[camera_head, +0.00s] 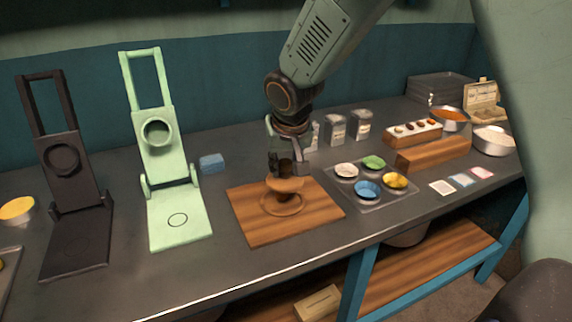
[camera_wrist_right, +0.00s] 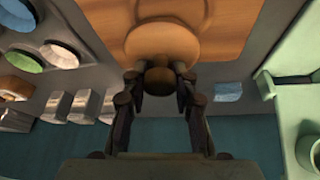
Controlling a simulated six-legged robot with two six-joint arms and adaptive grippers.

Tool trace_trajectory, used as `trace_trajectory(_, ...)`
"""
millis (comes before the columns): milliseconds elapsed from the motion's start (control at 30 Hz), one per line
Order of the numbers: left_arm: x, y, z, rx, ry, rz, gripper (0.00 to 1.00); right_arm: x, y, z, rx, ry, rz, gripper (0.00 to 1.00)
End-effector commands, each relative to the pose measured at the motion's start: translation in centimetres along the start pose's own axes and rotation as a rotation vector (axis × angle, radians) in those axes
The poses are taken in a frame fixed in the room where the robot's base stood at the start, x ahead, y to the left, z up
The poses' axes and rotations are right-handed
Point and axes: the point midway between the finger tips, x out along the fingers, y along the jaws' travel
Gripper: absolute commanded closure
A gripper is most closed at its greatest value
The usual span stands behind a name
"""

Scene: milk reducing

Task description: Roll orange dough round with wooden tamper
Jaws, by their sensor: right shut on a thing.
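My right gripper (camera_head: 285,165) is shut on the knob of the wooden tamper (camera_head: 286,184), over the wooden board (camera_head: 245,222). In the right wrist view the fingers (camera_wrist_right: 160,88) close around the knob and the tamper's round disc (camera_wrist_right: 162,42) lies beyond them. A flat, round, orange-brown shape (camera_head: 283,206), apparently the dough, is on the board beneath the tamper. The tamper partly covers it, and its colour is close to the wood. I cannot tell whether the tamper touches it. My left gripper is not in view.
A green press (camera_head: 179,217) and a dark press (camera_head: 78,240) stand open left of the board. A blue block (camera_head: 212,163) lies behind it. A tray (camera_head: 377,203) with several coloured bowls sits close on the right. Clear jars (camera_head: 337,127) stand behind.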

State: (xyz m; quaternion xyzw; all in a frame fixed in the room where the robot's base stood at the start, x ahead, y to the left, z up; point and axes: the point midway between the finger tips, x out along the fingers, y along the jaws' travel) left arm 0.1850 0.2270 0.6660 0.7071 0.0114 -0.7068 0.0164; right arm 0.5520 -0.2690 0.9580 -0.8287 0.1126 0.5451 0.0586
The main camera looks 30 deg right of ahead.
Motion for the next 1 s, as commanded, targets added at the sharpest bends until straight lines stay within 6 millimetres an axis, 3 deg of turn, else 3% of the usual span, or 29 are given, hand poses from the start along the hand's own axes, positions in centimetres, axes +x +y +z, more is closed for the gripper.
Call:
trace_trajectory(567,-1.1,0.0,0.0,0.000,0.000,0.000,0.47,-0.1,-1.1,0.0,0.000,0.001,-0.001,1.00)
trace_trajectory(1000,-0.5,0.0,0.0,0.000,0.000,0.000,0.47,-0.2,-1.0,0.8,0.000,0.000,0.000,1.00)
